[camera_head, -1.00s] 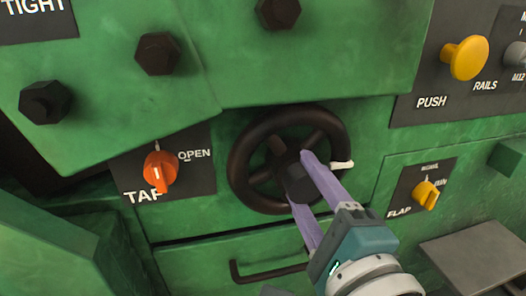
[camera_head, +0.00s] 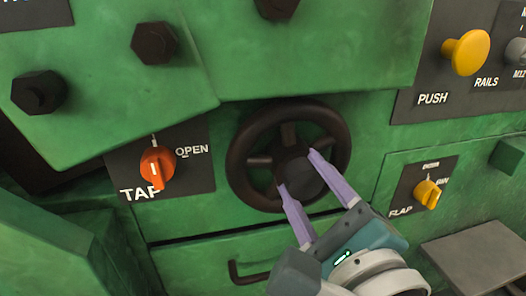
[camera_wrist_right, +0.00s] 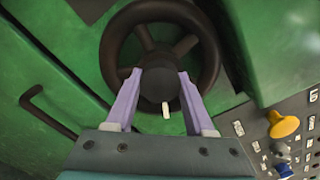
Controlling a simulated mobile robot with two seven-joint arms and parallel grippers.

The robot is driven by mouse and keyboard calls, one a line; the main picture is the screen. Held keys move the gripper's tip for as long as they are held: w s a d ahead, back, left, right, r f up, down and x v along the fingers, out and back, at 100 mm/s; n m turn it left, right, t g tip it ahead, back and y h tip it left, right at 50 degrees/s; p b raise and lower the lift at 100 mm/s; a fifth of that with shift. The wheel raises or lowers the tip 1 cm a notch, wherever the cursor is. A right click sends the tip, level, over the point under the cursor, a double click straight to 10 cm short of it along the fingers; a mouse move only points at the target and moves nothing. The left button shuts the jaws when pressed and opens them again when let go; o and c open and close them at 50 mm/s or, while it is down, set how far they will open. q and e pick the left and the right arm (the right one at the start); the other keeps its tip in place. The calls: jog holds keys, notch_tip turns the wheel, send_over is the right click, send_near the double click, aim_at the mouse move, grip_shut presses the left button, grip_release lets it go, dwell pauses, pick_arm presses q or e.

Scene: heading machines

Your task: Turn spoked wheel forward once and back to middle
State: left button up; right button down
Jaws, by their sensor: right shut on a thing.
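The black spoked wheel (camera_head: 237,150) is mounted on the green machine front in the head view, and it also shows in the right wrist view (camera_wrist_right: 208,42). My right gripper (camera_head: 296,168) reaches it from the lower right. Its two purple fingers are shut on the wheel's dark hub (camera_wrist_right: 150,85), one on each side. A pale marker (camera_wrist_right: 166,110) shows at the bottom of the wheel in the right wrist view, between the fingers. In the head view that marker is hidden behind the gripper. My left gripper is not in view.
An orange TAP knob (camera_head: 157,167) is left of the wheel. A yellow FLAP knob (camera_head: 427,194) and a yellow PUSH knob (camera_head: 467,52) are to the right. A black bar handle (camera_head: 250,277) sits below. Dark bolts (camera_head: 155,43) are above.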

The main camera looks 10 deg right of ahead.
jog(key=shift+c, duration=1.3)
grip_release()
jog(key=shift+s, duration=0.1)
jog(key=s, duration=0.9)
jog(key=shift+s+d, duration=0.2)
jog(key=shift+s, duration=0.2)
jog(key=shift+r, duration=0.1)
